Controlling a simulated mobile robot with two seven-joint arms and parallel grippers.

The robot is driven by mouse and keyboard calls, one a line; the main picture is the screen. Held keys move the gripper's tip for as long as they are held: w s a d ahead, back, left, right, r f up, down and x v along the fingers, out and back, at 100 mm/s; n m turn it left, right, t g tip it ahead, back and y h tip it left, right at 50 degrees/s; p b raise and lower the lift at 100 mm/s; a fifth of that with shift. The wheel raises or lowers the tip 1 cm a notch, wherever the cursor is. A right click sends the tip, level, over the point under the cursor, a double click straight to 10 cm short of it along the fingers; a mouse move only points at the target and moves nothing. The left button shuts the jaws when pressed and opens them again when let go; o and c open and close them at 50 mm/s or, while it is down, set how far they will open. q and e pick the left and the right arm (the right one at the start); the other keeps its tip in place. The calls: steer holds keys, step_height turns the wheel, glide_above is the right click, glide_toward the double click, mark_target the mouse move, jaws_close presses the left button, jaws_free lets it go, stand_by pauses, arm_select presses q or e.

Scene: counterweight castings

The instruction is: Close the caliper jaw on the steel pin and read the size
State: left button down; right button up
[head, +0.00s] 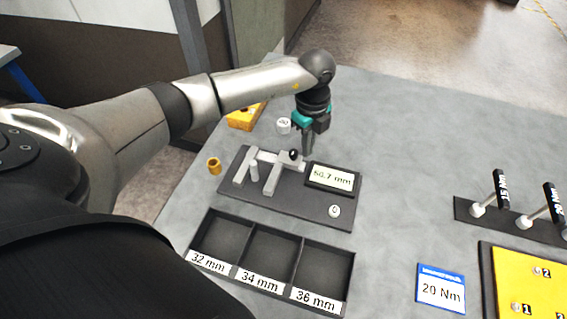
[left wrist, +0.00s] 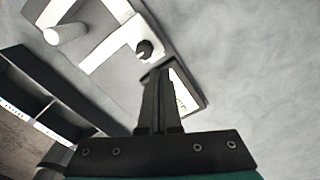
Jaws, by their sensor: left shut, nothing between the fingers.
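The caliper's grey jaws sit on a dark base plate (head: 285,203). The steel pin (head: 254,171) stands between the fixed jaw (head: 241,168) and the sliding jaw (head: 271,180); it also shows in the left wrist view (left wrist: 66,34), with a gap to the sliding jaw (left wrist: 108,46). The display (head: 330,177) seems to read 50.7 mm; its first digit is unclear. My left gripper (head: 307,152) is shut and empty, pointing down beside the black knob (head: 295,156) on the slide. In the left wrist view its fingertips (left wrist: 158,76) appear close to the knob (left wrist: 145,50); contact cannot be told.
A three-compartment tray (head: 271,258) marked 32, 34 and 36 mm stands in front and looks empty. A brass cylinder (head: 214,166), a white cylinder (head: 284,125) and a yellow object (head: 245,117) lie around the caliper. A 20 Nm card (head: 441,288) and torque tools (head: 500,190) are at right.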

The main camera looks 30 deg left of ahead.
mark_target(289, 157)
arm_select(q)
steer(key=shift+f, duration=0.15)
stand_by(0.4)
steer(key=shift+f+b, duration=1.1)
steer(key=shift+f, duration=0.5)
steer(key=shift+a, duration=0.1)
steer(key=shift+s+a+p, duration=0.25)
steer(key=shift+a, duration=0.8)
steer(key=shift+s+a+p, duration=0.2)
steer(key=shift+s+a, duration=0.05)
steer(key=shift+a, duration=0.75)
steer(key=shift+a+r, duration=0.1)
steer(key=shift+a, duration=0.05)
